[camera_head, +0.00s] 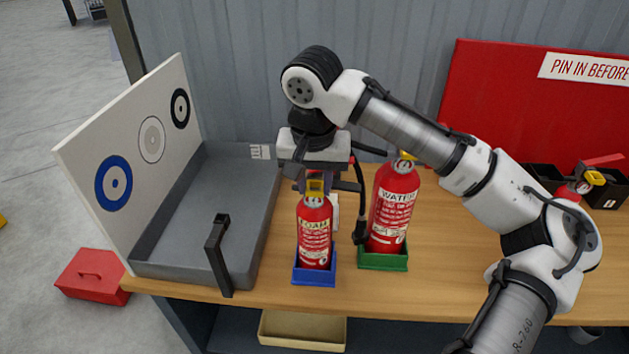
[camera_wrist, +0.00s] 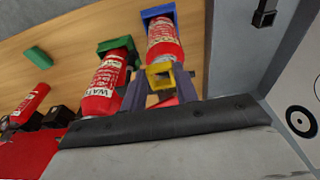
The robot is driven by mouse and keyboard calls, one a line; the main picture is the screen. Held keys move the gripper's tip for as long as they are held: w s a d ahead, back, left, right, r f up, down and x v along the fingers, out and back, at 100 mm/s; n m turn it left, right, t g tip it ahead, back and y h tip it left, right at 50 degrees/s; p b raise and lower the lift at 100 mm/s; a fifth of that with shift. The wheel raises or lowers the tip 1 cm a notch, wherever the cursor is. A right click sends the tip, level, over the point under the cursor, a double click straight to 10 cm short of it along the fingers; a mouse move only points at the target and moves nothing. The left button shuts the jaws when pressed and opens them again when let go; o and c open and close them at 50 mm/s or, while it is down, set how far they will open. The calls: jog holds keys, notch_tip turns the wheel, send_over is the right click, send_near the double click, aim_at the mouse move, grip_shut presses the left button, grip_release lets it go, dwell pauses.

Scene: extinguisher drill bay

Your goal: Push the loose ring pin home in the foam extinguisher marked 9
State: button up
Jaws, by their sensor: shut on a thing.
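The red foam extinguisher (camera_head: 315,235), labelled FOAM, stands upright in a blue holder (camera_head: 314,278) on the wooden bench. I cannot read a 9 on it. My gripper (camera_head: 316,184) points down over its top. In the wrist view, the extinguisher (camera_wrist: 165,42) lies just beyond my fingers (camera_wrist: 161,84). They are shut on a yellow square ring (camera_wrist: 158,76), which looks like the ring pin; its yellow also shows in the head view (camera_head: 315,188). The pin's shaft and hole are hidden, so I cannot tell how far in it sits.
A red water extinguisher (camera_head: 393,205) stands close on the right in a green holder (camera_head: 383,262). A red sign panel (camera_head: 490,100) stands behind right.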

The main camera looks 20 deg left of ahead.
jog(key=o, duration=1.2)
jog(key=shift+c, duration=0.2)
notch_tip(320, 180, up, 14)
jog(key=s+b, duration=0.1)
jog(key=s, duration=0.1)
jog(key=shift+d+f, duration=0.2)
jog(key=shift+d, duration=0.05)
